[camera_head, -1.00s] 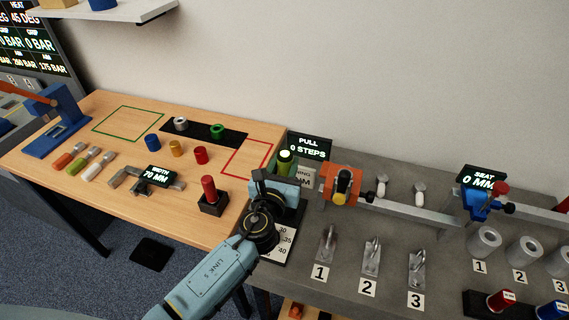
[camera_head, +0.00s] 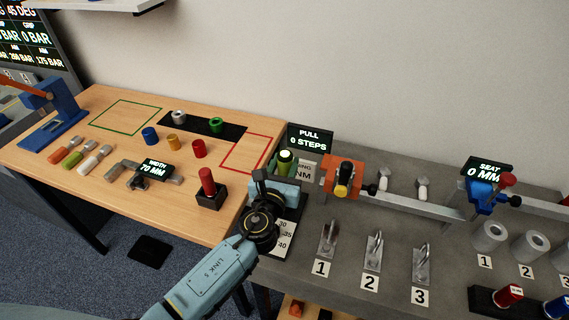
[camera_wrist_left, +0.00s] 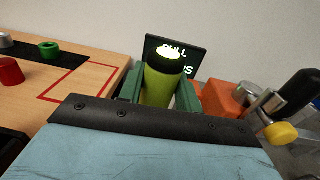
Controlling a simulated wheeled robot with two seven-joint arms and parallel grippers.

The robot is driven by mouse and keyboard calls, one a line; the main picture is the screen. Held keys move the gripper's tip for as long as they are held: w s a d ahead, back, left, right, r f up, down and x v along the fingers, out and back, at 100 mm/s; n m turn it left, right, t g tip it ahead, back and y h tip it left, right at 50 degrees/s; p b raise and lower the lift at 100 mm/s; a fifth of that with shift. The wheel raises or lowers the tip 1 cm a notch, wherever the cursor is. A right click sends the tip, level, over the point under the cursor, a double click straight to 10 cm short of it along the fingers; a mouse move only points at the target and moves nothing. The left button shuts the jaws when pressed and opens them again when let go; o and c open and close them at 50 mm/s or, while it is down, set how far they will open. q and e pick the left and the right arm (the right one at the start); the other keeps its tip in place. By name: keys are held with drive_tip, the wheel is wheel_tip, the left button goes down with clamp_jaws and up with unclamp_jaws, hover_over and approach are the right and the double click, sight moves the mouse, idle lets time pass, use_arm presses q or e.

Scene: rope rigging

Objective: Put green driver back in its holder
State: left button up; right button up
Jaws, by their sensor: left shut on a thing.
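The green driver (camera_head: 285,163) has a green body, a black collar and a bright lit top. It stands roughly upright at the left end of the grey bench, and it also shows in the left wrist view (camera_wrist_left: 160,82). My left gripper (camera_head: 277,172) is shut on it, with a green finger on each side of its body in the left wrist view (camera_wrist_left: 159,92). The driver's lower end is hidden behind my gripper, so I cannot tell whether it touches anything. I cannot make out its holder for certain. My right gripper is not in view.
A PULL display (camera_head: 310,138) stands just behind the driver. An orange clamp block (camera_head: 343,174) with a yellow-ended knob is close on the right. A scale plate (camera_head: 284,238) lies beside my wrist. The wooden table (camera_head: 120,215) with loose parts is on the left.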

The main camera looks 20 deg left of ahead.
use_arm(q)
drive_tip(key=shift+f+b, duration=0.8)
drive_tip(key=shift+f, duration=0.05)
drive_tip(key=o, duration=1.2)
drive_tip(key=shift+c, duration=0.2)
drive_tip(key=shift+f, duration=0.15)
drive_tip(key=s, duration=1.3)
drive_tip(key=shift+s+d, duration=0.15)
drive_tip(key=shift+s, duration=0.05)
